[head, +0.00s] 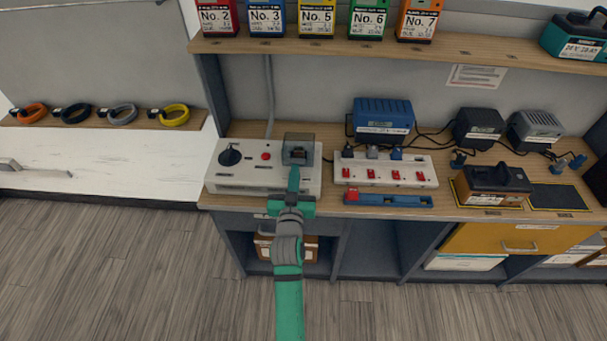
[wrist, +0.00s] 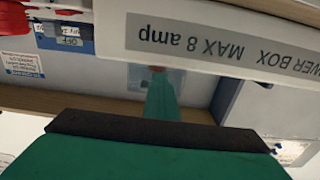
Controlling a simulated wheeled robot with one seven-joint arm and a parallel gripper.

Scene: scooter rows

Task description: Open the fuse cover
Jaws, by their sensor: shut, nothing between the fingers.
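The fuse cover (head: 299,143) is a smoky see-through lid on the right part of the white power box (head: 225,176), with a dark fuse area showing through it. I cannot tell whether it is fully down or slightly lifted. My gripper (head: 294,176) is shut and empty, in front of the cover and over the box's front right part. Its tip is close to the cover's near edge; whether they touch is unclear. In the wrist view the green fingers (wrist: 162,98) point towards a pale see-through patch, beside the box's upside-down label (wrist: 215,48).
A black knob (head: 230,155) and a red button (head: 266,156) sit left on the box. A power strip with red switches (head: 390,172) and a blue bar (head: 388,200) lie right. Chargers stand behind the strip. A shelf with coloured batteries hangs above.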

